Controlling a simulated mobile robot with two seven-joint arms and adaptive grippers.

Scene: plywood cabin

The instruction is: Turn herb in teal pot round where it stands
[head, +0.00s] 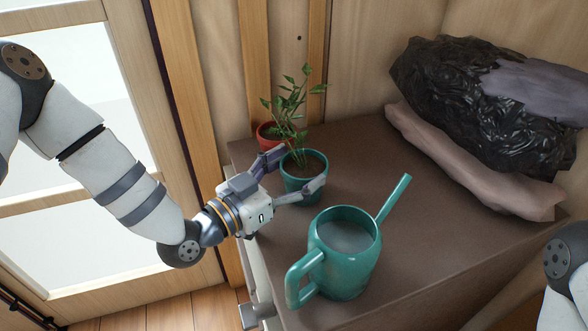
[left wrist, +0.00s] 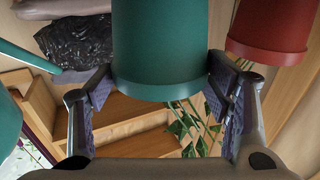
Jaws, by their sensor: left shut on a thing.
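The teal pot (head: 303,184) stands upright on the brown top near its left side, with dark soil and a leafy green herb (head: 292,108) rising from it. My left gripper (head: 301,170) reaches in from the left and is shut on the teal pot, one finger on each side of it. In the left wrist view the teal pot (left wrist: 160,45) fills the top middle, between the two dark finger pads. My right gripper is out of view; only part of my right arm shows at the right edge.
A red pot (head: 266,135) stands close behind the teal pot. A teal watering can (head: 345,265) with water stands in front, its spout pointing up and right. A black plastic-wrapped bag (head: 470,100) and a pinkish sack (head: 470,165) lie at the back right. The top's middle is clear.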

